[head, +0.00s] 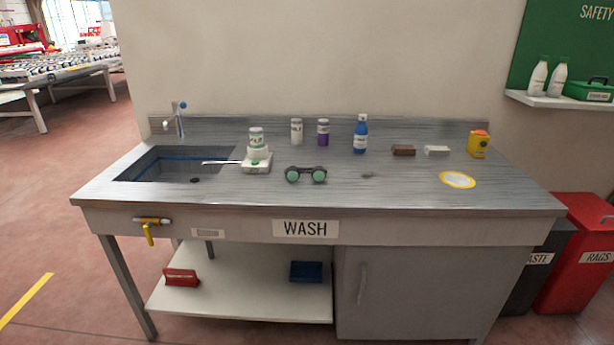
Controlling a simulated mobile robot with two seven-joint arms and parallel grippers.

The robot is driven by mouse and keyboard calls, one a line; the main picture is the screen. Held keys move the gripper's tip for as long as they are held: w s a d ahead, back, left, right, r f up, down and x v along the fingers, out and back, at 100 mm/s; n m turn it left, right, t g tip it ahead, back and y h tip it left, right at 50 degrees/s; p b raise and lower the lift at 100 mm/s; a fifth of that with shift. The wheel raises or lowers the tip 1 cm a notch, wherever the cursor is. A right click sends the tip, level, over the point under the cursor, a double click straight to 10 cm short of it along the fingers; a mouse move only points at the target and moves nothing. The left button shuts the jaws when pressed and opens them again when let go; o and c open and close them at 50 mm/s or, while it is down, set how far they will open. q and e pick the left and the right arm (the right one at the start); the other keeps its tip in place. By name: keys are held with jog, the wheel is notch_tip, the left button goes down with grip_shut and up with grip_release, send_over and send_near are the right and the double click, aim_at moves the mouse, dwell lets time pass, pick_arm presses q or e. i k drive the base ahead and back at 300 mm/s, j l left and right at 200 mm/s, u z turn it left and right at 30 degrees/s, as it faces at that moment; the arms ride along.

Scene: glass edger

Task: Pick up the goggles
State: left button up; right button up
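The goggles (306,175) lie on the grey wash counter (380,194), near its middle and towards the front. They have two round green lenses in a dark frame, and the lenses face me. Neither of my grippers shows in the head view. Nothing touches the goggles.
A white device with a jar (257,158) stands left of the goggles, beside the sink (165,165). White (296,132), purple (323,132) and blue (360,134) containers stand behind. Brown (403,150) and white blocks (437,151), a yellow container (479,144) and a yellow-rimmed disc (457,179) are right.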

aim_at(319, 174)
jog(key=i+j, duration=0.15)
jog(key=j, duration=0.2)
jog(key=i+j, duration=0.15)
jog(key=j, duration=0.2)
jog(key=i+j, duration=0.15)
jog(key=j, duration=0.2)
jog(key=i+j, duration=0.15)
jog(key=j, duration=0.2)
jog(key=i+j+z, duration=0.1)
jog(key=j, duration=0.25)
jog(key=i+j, duration=0.2)
jog(key=j, duration=0.15)
jog(key=i+j, duration=0.1)
jog(key=j, duration=0.25)
jog(key=i+j, duration=0.15)
jog(key=j, duration=0.2)
